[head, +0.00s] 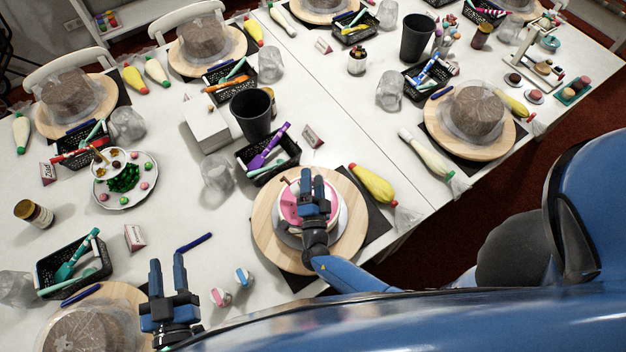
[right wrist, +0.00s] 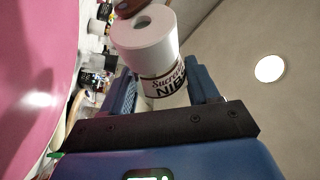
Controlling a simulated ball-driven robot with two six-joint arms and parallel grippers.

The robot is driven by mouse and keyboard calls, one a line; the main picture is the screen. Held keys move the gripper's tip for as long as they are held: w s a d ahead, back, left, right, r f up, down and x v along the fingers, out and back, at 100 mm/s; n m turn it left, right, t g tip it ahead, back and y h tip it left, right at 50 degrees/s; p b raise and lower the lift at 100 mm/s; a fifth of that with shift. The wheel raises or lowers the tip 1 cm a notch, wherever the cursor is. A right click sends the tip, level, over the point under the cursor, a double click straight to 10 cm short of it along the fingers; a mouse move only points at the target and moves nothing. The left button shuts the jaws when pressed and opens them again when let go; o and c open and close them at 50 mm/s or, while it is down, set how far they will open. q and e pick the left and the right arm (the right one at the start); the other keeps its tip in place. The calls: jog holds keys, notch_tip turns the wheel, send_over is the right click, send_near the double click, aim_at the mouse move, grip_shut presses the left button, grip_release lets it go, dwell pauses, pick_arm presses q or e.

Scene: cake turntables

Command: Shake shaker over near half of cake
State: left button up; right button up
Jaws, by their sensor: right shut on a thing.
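The cake has a pink top (head: 288,205) and stands on a round wooden turntable (head: 264,232) in the middle of the head view. My right gripper (head: 312,182) is above the cake and covers part of it. In the right wrist view it is shut on a white shaker (right wrist: 150,45) with a dark-lettered label and a brown part at one end. The shaker is tilted, and the pink cake surface (right wrist: 35,60) fills the left of that view. The shaker is mostly hidden in the head view. My left gripper (head: 168,275) is open and empty at the lower left.
Two small pink and blue-topped jars (head: 221,297) stand left of the turntable. A yellow piping bag (head: 373,185) lies to its right. A black basket of tools (head: 268,160) and a black cup (head: 252,112) stand behind it. A blue pen (head: 195,242) lies on the table.

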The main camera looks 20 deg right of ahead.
jog(key=shift+d+r, duration=0.25)
jog(key=shift+d, duration=0.1)
jog(key=shift+a+f, duration=0.2)
jog(key=shift+a, duration=0.2)
jog(key=shift+d+r, duration=0.2)
jog(key=shift+d, duration=0.15)
jog(key=shift+a+f, duration=0.2)
jog(key=shift+a, duration=0.15)
jog(key=shift+d+r, duration=0.15)
jog(key=shift+d, duration=0.2)
jog(key=shift+a, duration=0.3)
jog(key=shift+s+a+f, duration=0.1)
jog(key=shift+s+f, duration=0.05)
jog(key=shift+f, duration=0.15)
jog(key=s+m, duration=0.1)
jog(key=f+m+g, duration=0.1)
jog(key=shift+s+m, duration=0.4)
jog(key=shift+s+d, duration=0.35)
jog(key=shift+s, duration=0.05)
jog(key=shift+a+r+n, duration=0.1)
jog(key=shift+r+n, duration=0.1)
jog(key=shift+n, duration=0.3)
